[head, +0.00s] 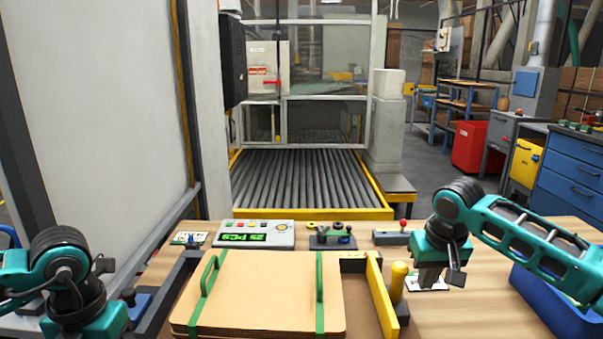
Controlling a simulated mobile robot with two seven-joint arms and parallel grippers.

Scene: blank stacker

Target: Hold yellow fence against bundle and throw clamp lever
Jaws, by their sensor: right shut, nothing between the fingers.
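The bundle (262,288) is a flat stack of tan cardboard blanks with two green straps around it, lying at the front centre of the bench. The left strap has a raised green loop (209,276). The yellow fence (381,296) stands upright along the bundle's right side, with a narrow gap showing. A yellow upright grip (398,281) stands just right of the fence. A small red-knobbed lever (403,227) sits behind; I cannot tell which is the clamp lever. My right gripper (430,280) is shut and empty, pointing down right of the yellow grip. My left gripper (90,322) is at lower left; its fingers are unclear.
A control box with a green display (243,236) and a small fixture (333,237) stand behind the bundle. A blue bin (555,303) is at right, below my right arm. A roller conveyor (302,180) lies beyond the bench. Bare bench shows right of the fence.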

